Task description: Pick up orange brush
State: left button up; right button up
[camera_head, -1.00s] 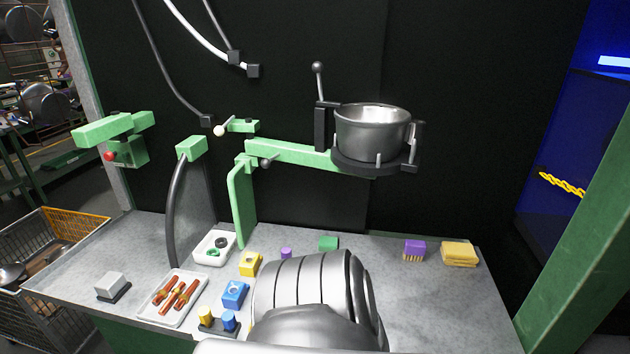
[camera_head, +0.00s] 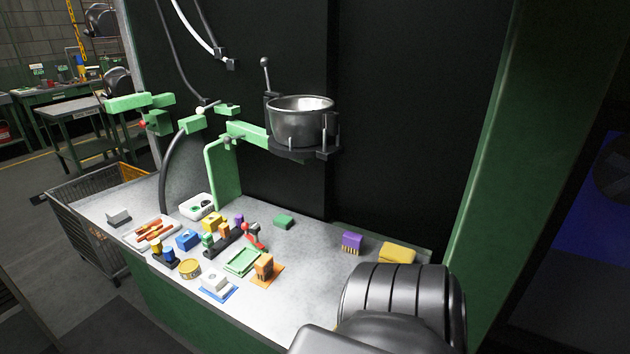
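The orange brush (camera_head: 264,266) is a small block on the right side of the cluster of items on the grey worktable (camera_head: 310,250). It appears to rest on a flat orange square (camera_head: 268,280). Neither gripper shows in the head view. A rounded dark-grey link of one of my arms fills the lower right, to the right of the brush and apart from it in the picture.
A green tray (camera_head: 243,261) and a white block on a blue square (camera_head: 216,290) lie left of the brush. A purple brush (camera_head: 352,242) and a yellow sponge (camera_head: 397,253) lie further right. A metal pot (camera_head: 301,122) hangs above the table.

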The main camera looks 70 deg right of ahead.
aim_at(264, 266)
jog(key=k, duration=0.35)
jog(key=z, duration=2.15)
